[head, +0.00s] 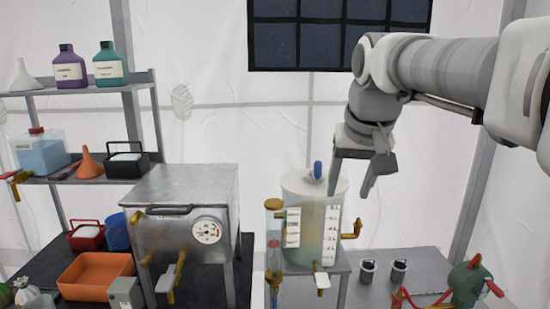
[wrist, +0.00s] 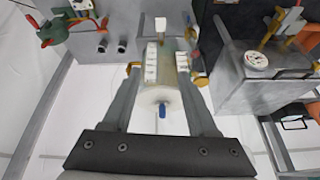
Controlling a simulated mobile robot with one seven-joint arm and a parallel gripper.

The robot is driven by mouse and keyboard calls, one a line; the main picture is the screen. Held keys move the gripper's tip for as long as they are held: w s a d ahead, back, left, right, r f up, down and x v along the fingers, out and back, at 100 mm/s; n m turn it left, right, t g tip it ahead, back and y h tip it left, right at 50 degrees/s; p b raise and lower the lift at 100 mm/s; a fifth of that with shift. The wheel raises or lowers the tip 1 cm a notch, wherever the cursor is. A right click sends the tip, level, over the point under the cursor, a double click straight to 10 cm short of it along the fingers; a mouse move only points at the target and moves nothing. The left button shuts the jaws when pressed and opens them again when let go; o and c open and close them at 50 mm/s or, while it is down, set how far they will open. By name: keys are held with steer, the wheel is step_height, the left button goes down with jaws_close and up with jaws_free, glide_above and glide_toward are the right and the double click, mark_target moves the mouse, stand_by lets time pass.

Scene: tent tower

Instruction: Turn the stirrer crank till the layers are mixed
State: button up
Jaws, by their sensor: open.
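A translucent tank (head: 318,225) with a round white lid stands on a grey stand. Its contents look pale, with a yellowish-green tint lower down; the layer edges are hard to make out. A blue knob (head: 317,170), apparently the crank's grip, stands up from the lid; it also shows in the wrist view (wrist: 162,111). A brass elbow fitting (head: 352,229) sticks out at the tank's right. My gripper (head: 349,193) is open and empty, pointing down by the lid's right side. In the wrist view the tank and knob appear between the fingers, apparently without contact.
A metal box with a dial (head: 190,210) stands left of the tank. A brass-capped sight tube (head: 274,245) is close on the tank's left. Two dark cups (head: 367,271) and a green pump-like device (head: 468,284) are at right. Shelves (head: 75,88) hold bottles at left.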

steer(key=w+r+p, duration=0.3)
steer(key=w+r, duration=0.4)
steer(key=w, duration=0.4)
steer(key=m+h+p, duration=0.1)
steer(key=m+p, duration=0.1)
steer(key=p, duration=0.2)
glide_toward(318, 163)
steer(key=shift+g, duration=0.4)
steer(key=x, duration=0.4)
steer(key=b+x, duration=0.1)
steer(key=x, duration=0.6)
steer(key=shift+w+d+f+b, duration=0.15)
steer(key=shift+w+b, duration=0.15)
steer(key=shift+w, duration=0.25)
jaws_close()
